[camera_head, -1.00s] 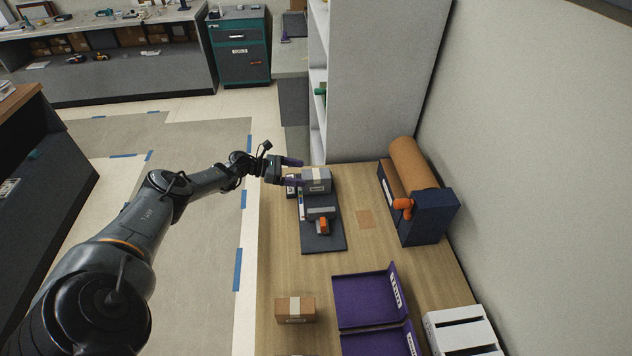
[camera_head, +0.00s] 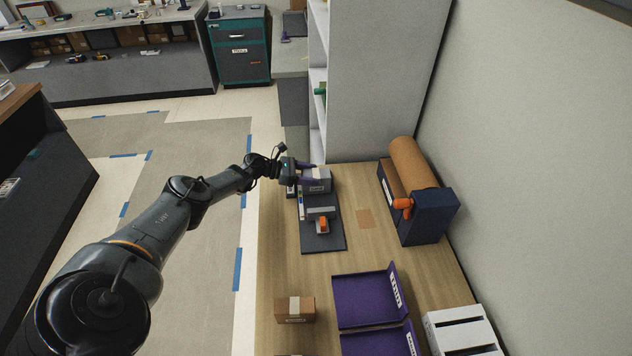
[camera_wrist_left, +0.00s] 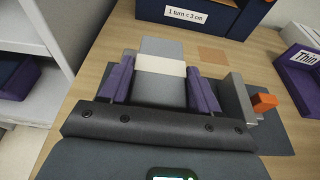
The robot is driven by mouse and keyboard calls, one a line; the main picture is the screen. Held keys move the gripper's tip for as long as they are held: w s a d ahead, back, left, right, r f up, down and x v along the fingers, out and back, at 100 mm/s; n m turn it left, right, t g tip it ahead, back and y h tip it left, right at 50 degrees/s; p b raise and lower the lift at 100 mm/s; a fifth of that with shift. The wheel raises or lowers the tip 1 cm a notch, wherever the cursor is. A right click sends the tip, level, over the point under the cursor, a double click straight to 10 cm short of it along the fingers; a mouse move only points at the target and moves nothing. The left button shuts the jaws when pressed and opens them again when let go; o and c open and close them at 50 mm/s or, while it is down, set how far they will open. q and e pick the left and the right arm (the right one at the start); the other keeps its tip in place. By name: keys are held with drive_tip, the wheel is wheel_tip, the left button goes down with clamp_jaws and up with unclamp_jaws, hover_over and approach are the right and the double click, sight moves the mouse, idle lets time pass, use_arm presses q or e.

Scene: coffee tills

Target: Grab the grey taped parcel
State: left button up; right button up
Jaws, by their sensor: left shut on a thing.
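The grey taped parcel (camera_head: 318,182) sits at the far end of the wooden table, at the back end of a dark mat (camera_head: 322,242). A pale tape band crosses it. My left gripper (camera_head: 311,176), with purple fingers, is shut on the parcel. In the left wrist view the parcel (camera_wrist_left: 160,72) lies between the two purple fingers of the left gripper (camera_wrist_left: 160,88), one on each side. The parcel's lower part is partly hidden by the gripper. My right gripper is not in view.
A grey block with an orange part (camera_head: 321,220) stands on the mat just in front of the parcel. A brown roll in a navy holder (camera_head: 428,215) stands to the right. A brown taped box (camera_head: 295,310) and purple trays (camera_head: 362,304) are nearer. A white shelf (camera_head: 375,80) stands behind.

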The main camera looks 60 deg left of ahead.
use_arm(q)
drive_tip(key=shift+c, duration=1.2)
drive_tip(key=shift+r, duration=0.1)
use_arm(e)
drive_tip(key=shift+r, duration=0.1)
